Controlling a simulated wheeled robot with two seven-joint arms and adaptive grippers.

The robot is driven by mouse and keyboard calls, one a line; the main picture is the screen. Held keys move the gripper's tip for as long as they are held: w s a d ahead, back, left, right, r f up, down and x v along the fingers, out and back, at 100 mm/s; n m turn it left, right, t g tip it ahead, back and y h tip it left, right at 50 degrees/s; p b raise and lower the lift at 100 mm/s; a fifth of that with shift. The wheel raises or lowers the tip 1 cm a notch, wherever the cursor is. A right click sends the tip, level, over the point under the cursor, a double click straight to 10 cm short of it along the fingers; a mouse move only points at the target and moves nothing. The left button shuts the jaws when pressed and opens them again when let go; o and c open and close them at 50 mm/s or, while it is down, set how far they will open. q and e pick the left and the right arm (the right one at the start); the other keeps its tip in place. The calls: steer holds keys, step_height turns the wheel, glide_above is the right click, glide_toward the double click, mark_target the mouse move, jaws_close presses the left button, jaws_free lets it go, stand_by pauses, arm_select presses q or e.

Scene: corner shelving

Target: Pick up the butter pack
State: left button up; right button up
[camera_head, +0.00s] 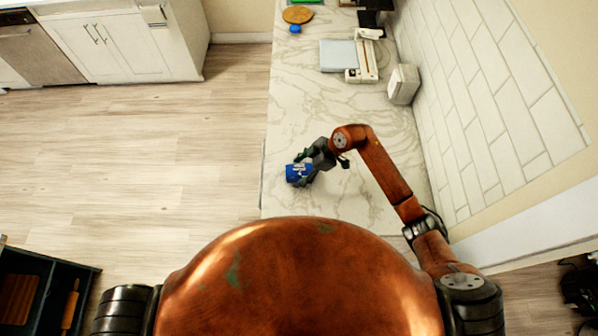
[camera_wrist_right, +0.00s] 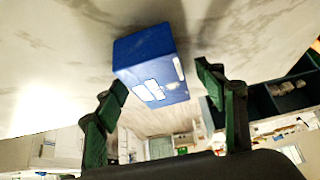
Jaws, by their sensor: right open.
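The butter pack (camera_head: 299,173) is a blue box with white marks, on the marble counter near its left edge. In the right wrist view the blue pack (camera_wrist_right: 151,66) lies ahead of and partly between the two green-padded fingers. My right gripper (camera_head: 309,172) is at the pack, coming from its right side; it also shows in the wrist view (camera_wrist_right: 165,88). Its fingers are spread, with a visible gap between the pack and the right-hand finger. Contact with the left-hand finger is hard to tell. My left gripper is not in view.
The marble counter (camera_head: 300,105) has free room beyond the pack. Farther back are a white toaster-like box (camera_head: 403,84), a grey board (camera_head: 338,55), a round wooden board (camera_head: 297,15) and a small blue item (camera_head: 295,29). A tiled wall (camera_head: 480,90) bounds the right.

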steer(key=shift+c, duration=0.8)
steer(key=c, duration=1.3)
